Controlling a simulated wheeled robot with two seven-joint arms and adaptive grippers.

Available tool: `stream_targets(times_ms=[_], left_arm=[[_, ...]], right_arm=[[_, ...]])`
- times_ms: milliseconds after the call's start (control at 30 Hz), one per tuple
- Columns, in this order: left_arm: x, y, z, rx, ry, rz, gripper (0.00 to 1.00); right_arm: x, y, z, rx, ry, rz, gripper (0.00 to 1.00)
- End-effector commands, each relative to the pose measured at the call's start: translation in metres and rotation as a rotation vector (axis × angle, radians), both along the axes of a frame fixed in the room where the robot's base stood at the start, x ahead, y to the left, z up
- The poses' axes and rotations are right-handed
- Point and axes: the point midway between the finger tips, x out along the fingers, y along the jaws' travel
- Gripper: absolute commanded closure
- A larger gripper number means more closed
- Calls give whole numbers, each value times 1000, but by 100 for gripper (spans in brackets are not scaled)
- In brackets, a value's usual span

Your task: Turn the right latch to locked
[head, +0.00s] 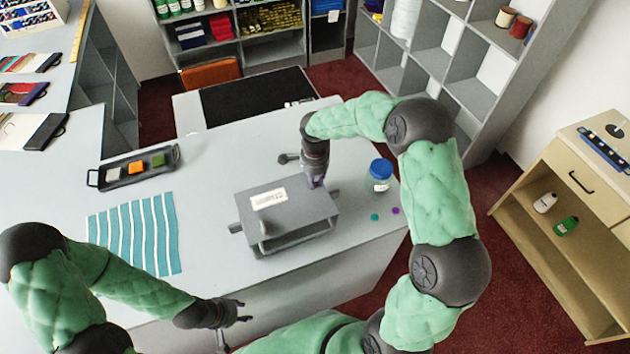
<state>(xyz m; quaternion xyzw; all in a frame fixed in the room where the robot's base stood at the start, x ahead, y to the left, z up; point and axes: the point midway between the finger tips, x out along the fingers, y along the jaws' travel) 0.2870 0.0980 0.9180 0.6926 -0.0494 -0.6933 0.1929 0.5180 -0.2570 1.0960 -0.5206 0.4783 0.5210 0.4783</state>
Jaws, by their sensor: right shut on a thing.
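A grey box (288,222) with a pale printed label (268,199) stands on the light grey counter. A small upright lever (265,229) shows on its left front part. My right gripper (316,184) points down at the box's back right corner and is shut on a small part there, apparently the right latch. The fingers cover that part, so its angle cannot be read. My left gripper (240,312) is at the counter's front edge, in front of the box, with its fingers apart and empty.
A jar with a blue lid (381,168) stands right of the box, near teal (375,217) and purple (395,210) dots. A black tray (135,168) with coloured blocks and striped teal cloth (135,236) lie left. A dark knob (287,158) sits behind the box.

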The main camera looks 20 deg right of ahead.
Motion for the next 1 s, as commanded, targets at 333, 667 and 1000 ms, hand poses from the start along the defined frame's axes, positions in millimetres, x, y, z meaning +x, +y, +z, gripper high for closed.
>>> stream_targets(times_ms=[333,667,1000], left_arm=[[0,0,-18,0,0,0,60],[0,0,-28,0,0,0,60],[0,0,-33,0,0,0,60]], right_arm=[[3,-1,-1,-1,-3,310,100],[4,-1,0,-1,-2,623,100],[6,-2,0,0,-2,945,100]])
